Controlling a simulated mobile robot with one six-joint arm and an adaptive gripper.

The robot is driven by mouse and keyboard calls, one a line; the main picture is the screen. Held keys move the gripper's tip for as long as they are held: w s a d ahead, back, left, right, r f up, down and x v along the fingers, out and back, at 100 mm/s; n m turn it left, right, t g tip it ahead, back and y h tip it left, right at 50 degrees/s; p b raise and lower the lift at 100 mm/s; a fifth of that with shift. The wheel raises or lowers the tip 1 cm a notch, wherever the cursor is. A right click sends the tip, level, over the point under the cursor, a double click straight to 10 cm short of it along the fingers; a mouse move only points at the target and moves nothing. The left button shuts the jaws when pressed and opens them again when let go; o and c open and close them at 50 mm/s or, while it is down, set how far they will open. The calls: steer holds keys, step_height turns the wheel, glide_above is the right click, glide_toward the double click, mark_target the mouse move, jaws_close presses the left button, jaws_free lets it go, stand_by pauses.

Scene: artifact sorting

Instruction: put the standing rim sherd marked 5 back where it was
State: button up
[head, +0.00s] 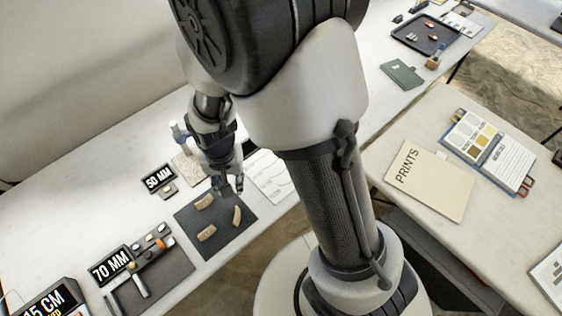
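Three tan sherds lie on a dark mat (220,216) on the long white table: an upper sherd (205,201), a lower sherd (207,233) and a narrow right sherd (236,216). The right one looks narrow and may be standing on edge. No number 5 can be read on any of them at this size. My gripper (230,188) points down over the mat's upper edge, close to the upper and right sherds. Its fingers look apart, with no sherd visible between them.
A 50 MM sign (159,177) stands left of the mat. A 70 MM sign (110,266) stands by a grey tray (167,279) of small items at lower left. A white printed sheet (268,177) lies right of my gripper. A PRINTS folder (430,180) lies on another table.

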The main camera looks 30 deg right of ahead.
steer(key=s+d+r+n+t, duration=0.1)
steer(key=s+d+r, duration=0.15)
steer(key=r, duration=0.55)
steer(key=s+d+r+n+t, duration=0.1)
steer(key=s+d+r+n, duration=0.15)
steer(key=r, duration=0.65)
steer(key=s+d+r+n+t, duration=0.1)
steer(key=s+d+r, duration=0.3)
steer(key=s, duration=0.5)
step_height(320, 180, up, 3)
steer(key=shift+s+d+f+t, duration=0.1)
steer(key=shift+s+d+t, duration=0.1)
steer(key=shift+t, duration=0.3)
steer(key=shift+n, duration=0.25)
